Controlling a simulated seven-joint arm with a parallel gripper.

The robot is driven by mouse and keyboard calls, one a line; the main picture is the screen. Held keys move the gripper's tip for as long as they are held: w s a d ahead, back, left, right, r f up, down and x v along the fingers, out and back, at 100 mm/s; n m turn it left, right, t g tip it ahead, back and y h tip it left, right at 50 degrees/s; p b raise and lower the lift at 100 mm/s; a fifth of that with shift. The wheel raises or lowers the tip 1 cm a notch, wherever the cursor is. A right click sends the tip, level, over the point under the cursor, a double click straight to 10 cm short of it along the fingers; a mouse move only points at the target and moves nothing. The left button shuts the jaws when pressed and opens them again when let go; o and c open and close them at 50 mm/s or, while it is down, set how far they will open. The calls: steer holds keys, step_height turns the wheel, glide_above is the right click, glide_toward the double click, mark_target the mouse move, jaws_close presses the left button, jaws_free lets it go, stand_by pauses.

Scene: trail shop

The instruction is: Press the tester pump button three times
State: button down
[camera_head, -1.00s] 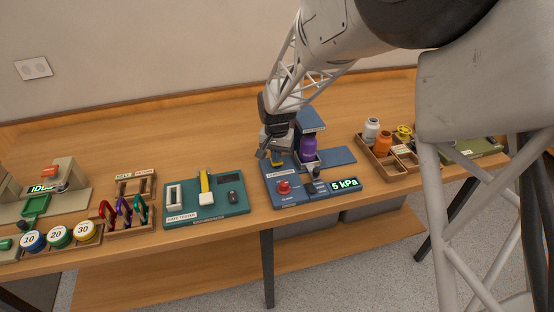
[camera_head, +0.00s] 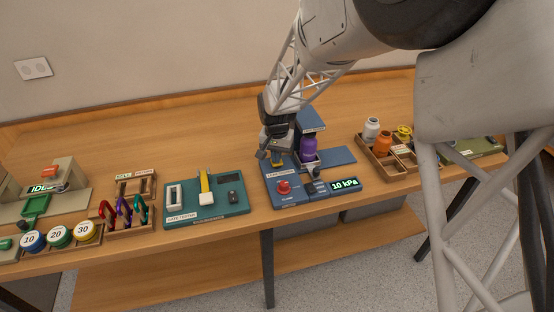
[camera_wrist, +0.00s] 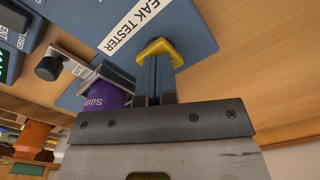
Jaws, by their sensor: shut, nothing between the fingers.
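The blue leak tester (camera_head: 290,201) stands near the table's front edge, and its label shows in the wrist view. Its display (camera_head: 345,185) reads 10 kPa. A yellow button-like piece (camera_wrist: 156,44), probably the pump button, sits on the tester's blue surface; it also shows in the head view (camera_head: 277,164). My gripper (camera_head: 272,157) is shut and empty, pointing down over this piece. In the wrist view its fingertips (camera_wrist: 161,60) overlap the yellow piece and hide its middle. They look in contact or very close; I cannot tell if it is pressed down.
A purple bottle (camera_head: 309,145) stands in the tester, close to the right of my gripper. A red knob (camera_head: 284,187) is at the tester's front. A teal tester (camera_head: 222,206) lies left, a wooden tray with bottles (camera_head: 378,163) right. The table behind is clear.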

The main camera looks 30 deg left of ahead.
steer(key=shift+r, duration=0.1)
stand_by(0.3)
steer(key=shift+r, duration=1.35)
steer(key=shift+r, duration=0.1)
steer(key=shift+r, duration=2.4)
steer(key=shift+r, duration=0.85)
steer(key=shift+f, duration=0.15)
steer(key=shift+f, duration=3.2)
